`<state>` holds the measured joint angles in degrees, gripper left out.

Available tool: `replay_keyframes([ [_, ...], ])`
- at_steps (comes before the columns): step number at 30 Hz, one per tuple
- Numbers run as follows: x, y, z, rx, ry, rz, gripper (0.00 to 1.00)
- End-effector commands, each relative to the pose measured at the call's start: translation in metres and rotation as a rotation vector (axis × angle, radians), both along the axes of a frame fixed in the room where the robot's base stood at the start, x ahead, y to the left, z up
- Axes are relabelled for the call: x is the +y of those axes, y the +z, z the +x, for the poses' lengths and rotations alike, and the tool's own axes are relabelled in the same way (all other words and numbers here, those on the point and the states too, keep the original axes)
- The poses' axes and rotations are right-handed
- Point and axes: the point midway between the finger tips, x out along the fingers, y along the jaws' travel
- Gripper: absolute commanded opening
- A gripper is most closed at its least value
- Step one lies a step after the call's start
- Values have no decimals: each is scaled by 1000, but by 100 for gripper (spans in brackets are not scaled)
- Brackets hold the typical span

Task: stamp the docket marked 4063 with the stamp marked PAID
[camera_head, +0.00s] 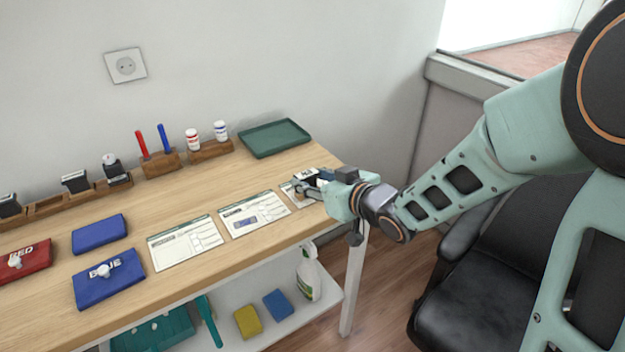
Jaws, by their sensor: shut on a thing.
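My gripper (318,187) is at the right end of the counter, shut on a dark stamp (304,174) with a pale label too small to read. It is over the right docket (288,192), which it partly hides; I cannot tell whether the stamp touches the paper. The middle docket (264,211) has a small blue mark on it. The left docket (185,242) lies flat and shows no coloured mark. The docket numbers cannot be read from here. Other dark stamps (76,182) stand in a wooden rack (92,193) at the back left.
A blue pad (110,282) and a red pad (25,265) have lids with knobs. A plain blue item (99,233) lies behind. A pen holder (162,164), two bottles (192,140) and a green tray (274,138) line the wall. A spray bottle (309,275) stands on the lower shelf.

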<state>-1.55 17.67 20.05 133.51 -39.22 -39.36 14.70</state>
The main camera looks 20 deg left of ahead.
Motion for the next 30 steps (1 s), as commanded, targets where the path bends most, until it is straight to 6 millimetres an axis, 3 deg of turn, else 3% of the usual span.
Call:
replay_keyframes([
  [17,-1,-4,-1,6,-1,-4,0],
  [30,0,32,0,2,0,-2,0],
])
